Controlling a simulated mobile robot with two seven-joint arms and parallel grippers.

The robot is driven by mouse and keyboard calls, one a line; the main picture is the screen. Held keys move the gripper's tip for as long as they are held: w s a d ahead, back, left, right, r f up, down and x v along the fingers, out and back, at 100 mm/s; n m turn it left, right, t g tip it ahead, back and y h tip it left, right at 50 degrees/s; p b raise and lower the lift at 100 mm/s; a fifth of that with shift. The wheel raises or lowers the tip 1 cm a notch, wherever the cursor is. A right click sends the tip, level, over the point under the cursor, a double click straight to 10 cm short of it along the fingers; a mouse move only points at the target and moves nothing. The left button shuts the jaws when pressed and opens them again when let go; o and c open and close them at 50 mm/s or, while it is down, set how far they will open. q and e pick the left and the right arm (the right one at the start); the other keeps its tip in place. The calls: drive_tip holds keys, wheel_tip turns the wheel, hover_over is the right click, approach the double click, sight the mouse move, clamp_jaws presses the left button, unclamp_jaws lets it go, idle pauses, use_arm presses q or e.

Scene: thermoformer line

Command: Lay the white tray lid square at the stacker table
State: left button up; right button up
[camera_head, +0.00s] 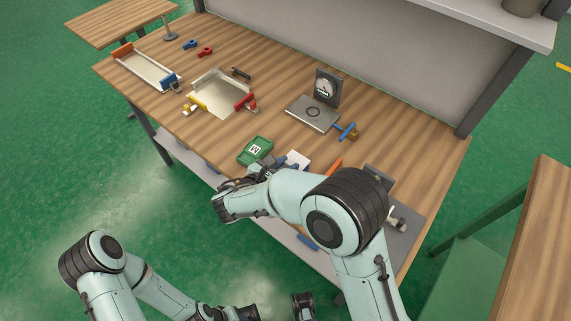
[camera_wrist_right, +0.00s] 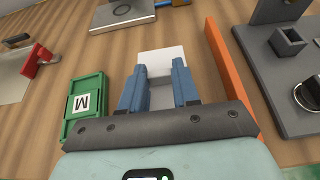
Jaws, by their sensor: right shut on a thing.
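The white tray lid (camera_wrist_right: 162,60) is a small flat white square in the right wrist view. My right gripper (camera_wrist_right: 160,68) has its two blue fingers on either side of the lid's near part and is shut on it. In the head view the lid (camera_head: 298,159) shows as a small white patch beyond my right wrist, partly hidden. Whether it touches the wooden table (camera_head: 400,150) cannot be told. My left gripper (camera_head: 243,313) is low at the bottom edge of the head view, away from the table, its fingers unclear.
A green box marked M (camera_wrist_right: 85,105) lies left of my right gripper; an orange strip (camera_wrist_right: 231,80) runs close on its right. A grey fixture (camera_wrist_right: 285,65) stands farther right. A dial gauge (camera_head: 326,86) and metal plate (camera_head: 310,115) are behind. Framed fixtures (camera_head: 222,95) lie left.

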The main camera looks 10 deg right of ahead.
drive_tip(key=shift+f+b, duration=0.35)
drive_tip(key=shift+f, duration=0.35)
drive_tip(key=o, duration=1.1)
drive_tip(key=shift+s+a+r, duration=0.15)
drive_tip(key=shift+s+a, duration=0.05)
drive_tip(key=shift+a, duration=0.1)
drive_tip(key=v, duration=1.2)
drive_tip(key=shift+s+a+r+p, duration=0.1)
drive_tip(key=shift+s+a+p, duration=0.15)
drive_tip(key=shift+p, duration=0.15)
